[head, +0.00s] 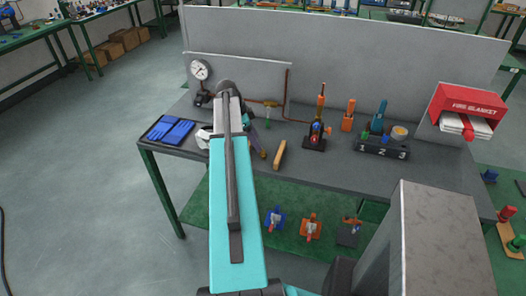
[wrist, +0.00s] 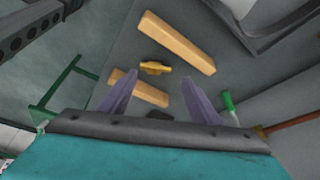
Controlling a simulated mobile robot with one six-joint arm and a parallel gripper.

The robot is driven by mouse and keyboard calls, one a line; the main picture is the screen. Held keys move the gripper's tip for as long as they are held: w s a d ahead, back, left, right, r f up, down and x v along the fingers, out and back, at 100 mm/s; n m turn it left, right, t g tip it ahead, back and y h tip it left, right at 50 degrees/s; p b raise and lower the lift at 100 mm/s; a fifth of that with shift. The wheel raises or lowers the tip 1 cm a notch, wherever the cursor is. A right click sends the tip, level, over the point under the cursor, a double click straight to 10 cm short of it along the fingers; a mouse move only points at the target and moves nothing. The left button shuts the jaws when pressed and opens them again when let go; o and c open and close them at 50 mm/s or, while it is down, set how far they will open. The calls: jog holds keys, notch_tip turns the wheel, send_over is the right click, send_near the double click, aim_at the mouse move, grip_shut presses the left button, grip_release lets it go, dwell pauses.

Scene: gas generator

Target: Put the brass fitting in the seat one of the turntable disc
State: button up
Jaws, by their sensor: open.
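In the wrist view, the brass fitting (wrist: 156,67) lies on the grey bench top between two wooden blocks (wrist: 178,42). My gripper (wrist: 159,77) is open, with one purple finger to each side. The fitting shows just beyond the fingertips, and nothing is held. In the head view, my arm hides much of that area, and I cannot pick out the fitting for certain. A dark block (head: 382,149) marked 1, 2 and 3 stands on the bench's right side. I cannot make out a turntable disc for certain.
A green-handled part (wrist: 228,102) is close to the right finger, by a copper pipe (wrist: 290,122). A grey wall panel (head: 340,50) rises behind.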

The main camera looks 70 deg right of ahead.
dwell(0.4)
jog(key=shift+p+x, duration=1.1)
jog(key=shift+x, duration=0.3)
jog(key=shift+p+x, duration=0.35)
jog(key=shift+x, duration=0.9)
jog(key=shift+s, duration=0.1)
jog(key=c, duration=1.2)
jog(key=shift+r, duration=0.15)
